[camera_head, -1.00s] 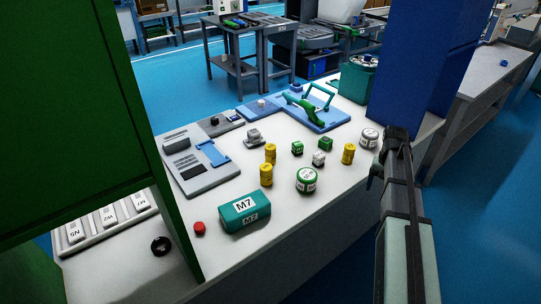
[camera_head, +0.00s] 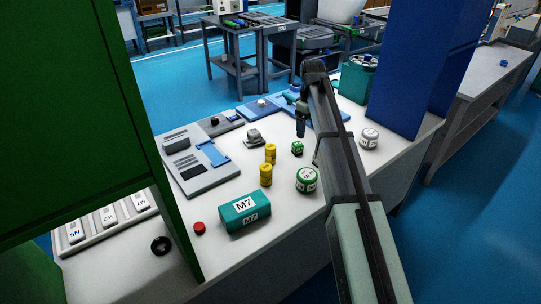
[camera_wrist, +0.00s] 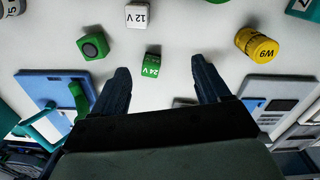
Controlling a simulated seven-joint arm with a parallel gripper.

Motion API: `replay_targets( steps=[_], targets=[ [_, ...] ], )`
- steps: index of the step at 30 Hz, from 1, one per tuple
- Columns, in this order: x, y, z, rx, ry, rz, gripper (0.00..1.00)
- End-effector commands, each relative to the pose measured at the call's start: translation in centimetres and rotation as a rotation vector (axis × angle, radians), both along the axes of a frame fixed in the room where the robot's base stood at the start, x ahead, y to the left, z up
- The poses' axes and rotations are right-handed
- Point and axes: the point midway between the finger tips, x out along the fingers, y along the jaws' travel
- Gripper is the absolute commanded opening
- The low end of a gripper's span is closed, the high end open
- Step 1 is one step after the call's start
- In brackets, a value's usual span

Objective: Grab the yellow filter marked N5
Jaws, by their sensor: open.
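Two yellow filters, one farther (camera_head: 270,153) and one nearer (camera_head: 265,174), stand close together on the white bench in the head view; their marks are too small to read there. In the wrist view a yellow filter (camera_wrist: 257,45) shows at the upper right with an upside-down label that I cannot read as N5. My gripper (camera_wrist: 163,76) is open and empty, over the bench. It is apart from the yellow filter, to its left. In the head view my arm hides part of the bench.
A green 24 V block (camera_wrist: 152,63) lies near my fingertips, with a white 12 V block (camera_wrist: 138,15) and another green block (camera_wrist: 93,46) nearby. The teal M7 block (camera_head: 245,211), green-white round can (camera_head: 307,180) and grey device (camera_head: 194,165) stand on the bench. A blue cabinet (camera_head: 410,80) rises at right.

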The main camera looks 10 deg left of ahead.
Motion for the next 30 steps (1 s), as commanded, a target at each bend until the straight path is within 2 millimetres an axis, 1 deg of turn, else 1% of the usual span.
replay_targets(
  steps=[1,3,6,9,10,12,14,16,24,30],
  targets=[
    [0.3,2.7,0.4,0.002,0.003,0.086,0.76],
    [0.2,5.6,0.7,0.003,0.006,0.200,0.76],
    [-0.1,8.9,1.0,0.005,0.010,0.331,0.76],
    [-0.4,11.1,1.3,0.007,0.013,0.420,0.76],
    [-0.5,11.6,1.3,0.007,0.013,0.439,0.76],
    [-0.6,12.3,1.3,0.008,0.014,0.469,0.76],
    [-0.7,12.6,1.0,0.008,0.015,0.484,0.76],
    [-0.8,12.7,0.4,0.008,0.015,0.489,0.76],
    [-0.9,12.6,-4.2,0.009,0.016,0.486,0.76],
    [-0.8,12.6,-6.6,0.008,0.015,0.485,0.76]
  ],
)
